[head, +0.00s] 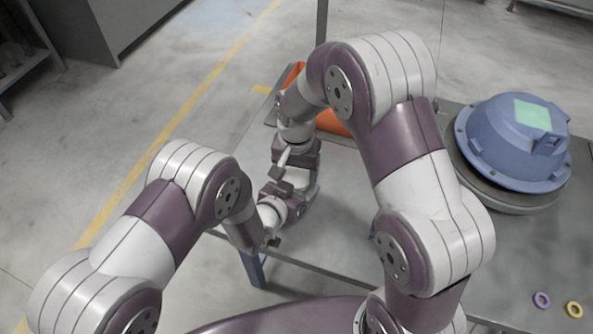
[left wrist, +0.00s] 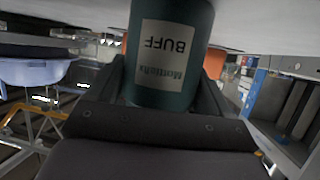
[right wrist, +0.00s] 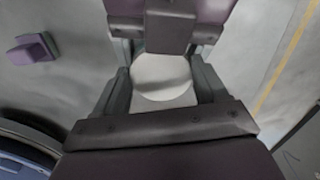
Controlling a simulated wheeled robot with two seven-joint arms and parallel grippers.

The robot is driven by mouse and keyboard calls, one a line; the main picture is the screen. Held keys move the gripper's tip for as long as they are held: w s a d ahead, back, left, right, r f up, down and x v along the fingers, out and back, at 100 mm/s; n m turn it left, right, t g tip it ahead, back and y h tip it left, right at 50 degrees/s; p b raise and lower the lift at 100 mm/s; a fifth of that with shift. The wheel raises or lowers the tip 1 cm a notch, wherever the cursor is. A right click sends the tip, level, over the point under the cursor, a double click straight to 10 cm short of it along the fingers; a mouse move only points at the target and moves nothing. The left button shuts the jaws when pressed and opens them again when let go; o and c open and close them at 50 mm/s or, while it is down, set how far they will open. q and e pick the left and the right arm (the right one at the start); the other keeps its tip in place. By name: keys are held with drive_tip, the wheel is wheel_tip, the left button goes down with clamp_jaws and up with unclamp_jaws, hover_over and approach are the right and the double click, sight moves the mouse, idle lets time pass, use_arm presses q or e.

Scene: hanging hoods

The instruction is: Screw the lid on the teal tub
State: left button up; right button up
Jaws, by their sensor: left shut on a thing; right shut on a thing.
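Part of my left gripper shows just beyond the lid. In the head view my right gripper (head: 295,165) is just above my left gripper (head: 283,200), close together. The tub and lid are largely hidden there, and I cannot tell whether they touch.
A blue hood (head: 512,140) with a green patch stands on a round base at the right of the grey table (head: 345,225). A purple ring (head: 541,299) and a yellow ring (head: 574,309) lie near its front right. An orange object (head: 332,123) lies behind my grippers.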

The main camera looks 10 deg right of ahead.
drive_tip(key=shift+s+f, duration=0.15)
drive_tip(key=shift+f, duration=0.2)
drive_tip(key=shift+s+f, duration=0.1)
drive_tip(key=shift+f, duration=0.2)
drive_tip(key=shift+c, duration=0.3)
drive_tip(key=shift+s+r, duration=0.1)
drive_tip(key=shift+r, duration=0.25)
drive_tip(key=shift+r, duration=0.3)
drive_tip(key=shift+d+f+m, duration=0.15)
drive_tip(key=shift+f+m, duration=0.15)
drive_tip(key=shift+f, duration=0.3)
idle(1.1)
drive_tip(key=shift+r, duration=0.1)
